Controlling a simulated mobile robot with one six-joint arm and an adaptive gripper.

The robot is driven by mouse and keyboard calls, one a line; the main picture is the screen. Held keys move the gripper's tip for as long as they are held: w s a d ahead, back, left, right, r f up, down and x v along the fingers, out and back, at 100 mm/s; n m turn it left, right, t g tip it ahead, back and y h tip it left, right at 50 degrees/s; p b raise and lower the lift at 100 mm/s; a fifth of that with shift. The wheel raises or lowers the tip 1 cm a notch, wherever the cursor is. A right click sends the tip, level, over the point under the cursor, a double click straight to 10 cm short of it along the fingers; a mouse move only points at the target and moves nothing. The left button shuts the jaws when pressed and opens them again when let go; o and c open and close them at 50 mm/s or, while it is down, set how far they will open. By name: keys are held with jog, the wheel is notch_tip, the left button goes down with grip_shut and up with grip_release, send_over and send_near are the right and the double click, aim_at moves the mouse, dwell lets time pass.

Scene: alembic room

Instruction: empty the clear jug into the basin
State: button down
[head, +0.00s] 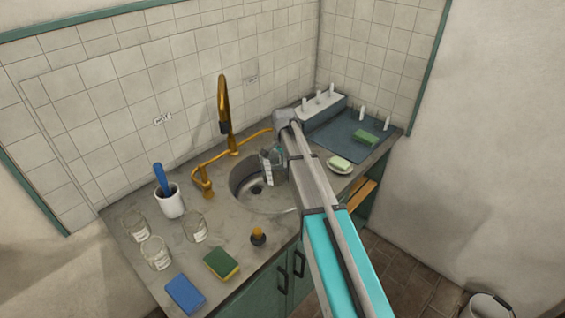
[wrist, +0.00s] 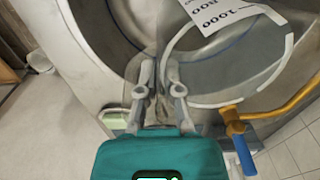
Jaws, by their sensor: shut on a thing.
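The clear jug (head: 267,168) is in the head view, over the right side of the basin. Part of it is hidden behind my arm. In the wrist view the jug (wrist: 215,65) fills the upper middle and right, with a white scale label reading 800 and 1000. My gripper (wrist: 160,75) is shut on the jug. The basin (head: 240,200) is a round grey metal bowl set in the counter, with a dark drain. In the wrist view its metal shows through and around the jug. I cannot tell the jug's exact tilt or whether liquid is in it.
A brass tap (head: 224,105) rises behind the basin. A brush cup (head: 169,203), several glass jars (head: 155,252) and sponges (head: 222,263) stand left and in front. A soap dish (head: 341,166) and blue-grey drying mat (head: 345,138) with pegs lie right.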

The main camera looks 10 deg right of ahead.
jog(key=shift+w+d+r+p, duration=0.1)
jog(key=shift+d+r+p, duration=0.2)
jog(key=shift+r+p, duration=0.4)
jog(key=shift+w+d+r+p, duration=0.1)
jog(key=shift+d+r+p, duration=0.2)
jog(key=shift+r+p, duration=0.4)
jog(key=shift+d, duration=0.1)
jog(key=shift+s+d+f+h+b, duration=0.1)
jog(key=shift+s+d+h+b, duration=0.15)
jog(key=shift+d+h, duration=0.4)
jog(key=shift+s+d+f+h+b, duration=0.15)
jog(key=shift+d+h+b, duration=0.15)
jog(key=shift+d+h, duration=0.3)
jog(key=shift+s+d+r+h, duration=0.1)
jog(key=shift+d+r+h, duration=0.05)
jog(key=shift+d+h, duration=0.25)
jog(key=shift+r+h, duration=0.15)
jog(key=shift+h, duration=0.1)
jog(key=shift+d+r+h, duration=0.15)
jog(key=shift+r+h, duration=0.85)
jog(key=shift+h, duration=0.6)
